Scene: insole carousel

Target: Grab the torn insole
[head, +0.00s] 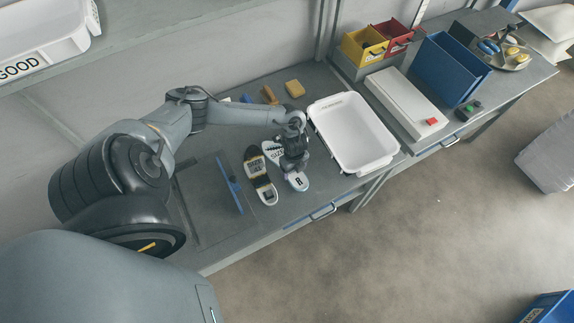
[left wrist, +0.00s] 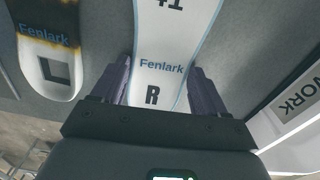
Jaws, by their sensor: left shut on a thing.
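My left gripper (head: 294,166) is shut across the middle of a white insole with a blue edge (head: 299,182). In the left wrist view the gripper's fingers (left wrist: 160,82) stand on both sides of this insole (left wrist: 160,45), which reads "Fenlark" and "R". My gripper hides part of it in the head view, and no tear shows on the visible part. Whether it touches the table cannot be told. Left of it lies another insole (head: 259,176), dark and scorched-looking with a white heel; it also shows in the left wrist view (left wrist: 49,55) with a square cutout. My right gripper is not in view.
A white tray (head: 390,158) stands just right of the gripper; its wall marked "WORK" shows in the left wrist view (left wrist: 290,118). A blue strip (head: 230,183) lies left. A blue bin (head: 447,70) stands farther right.

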